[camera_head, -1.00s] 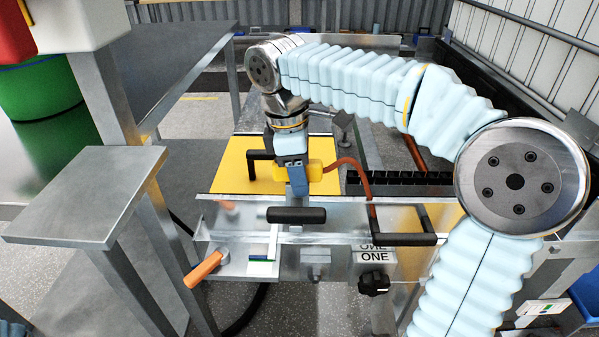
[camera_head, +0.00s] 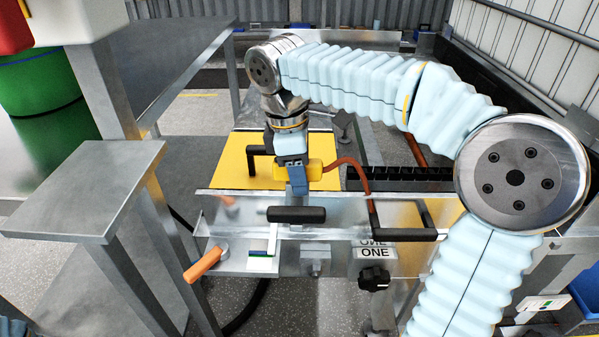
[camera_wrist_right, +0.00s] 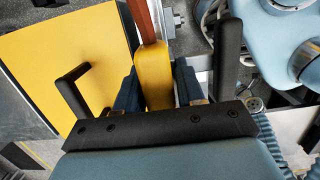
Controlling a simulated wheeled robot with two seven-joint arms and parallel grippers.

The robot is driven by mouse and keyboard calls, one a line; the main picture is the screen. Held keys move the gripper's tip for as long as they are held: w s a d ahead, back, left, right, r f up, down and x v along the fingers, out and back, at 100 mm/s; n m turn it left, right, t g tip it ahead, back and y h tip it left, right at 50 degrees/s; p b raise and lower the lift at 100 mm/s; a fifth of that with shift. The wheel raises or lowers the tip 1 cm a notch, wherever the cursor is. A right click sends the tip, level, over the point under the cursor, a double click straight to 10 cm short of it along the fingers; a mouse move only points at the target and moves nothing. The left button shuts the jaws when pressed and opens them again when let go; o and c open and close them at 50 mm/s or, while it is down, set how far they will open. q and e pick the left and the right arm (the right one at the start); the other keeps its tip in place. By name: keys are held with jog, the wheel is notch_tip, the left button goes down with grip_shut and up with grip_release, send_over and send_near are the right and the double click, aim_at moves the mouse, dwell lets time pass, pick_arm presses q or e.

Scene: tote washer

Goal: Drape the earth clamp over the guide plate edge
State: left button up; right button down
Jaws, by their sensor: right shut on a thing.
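The earth clamp (camera_head: 316,169) is a small yellow block with a red-brown cable (camera_head: 357,172) running from its right side. My right gripper (camera_head: 298,182) is shut on it, just above and behind the long edge of the metal guide plate (camera_head: 345,207). In the right wrist view the clamp (camera_wrist_right: 155,80) sits upright between the two dark blue fingers of my right gripper (camera_wrist_right: 158,88), the cable leading away at the top. The fingers hide part of the clamp in the head view, and I cannot tell whether it touches the plate. My left gripper is out of view.
A yellow panel (camera_head: 235,160) with a black handle lies behind the plate. A black bar handle (camera_head: 296,214), an orange lever (camera_head: 206,263) and a black knob (camera_head: 374,277) are at the front. A grey metal shelf (camera_head: 85,190) stands at left.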

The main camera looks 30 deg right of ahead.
jog(key=shift+f, duration=0.1)
jog(key=shift+f+b, duration=0.55)
jog(key=shift+f, duration=0.25)
jog(key=c, duration=0.6)
grip_release()
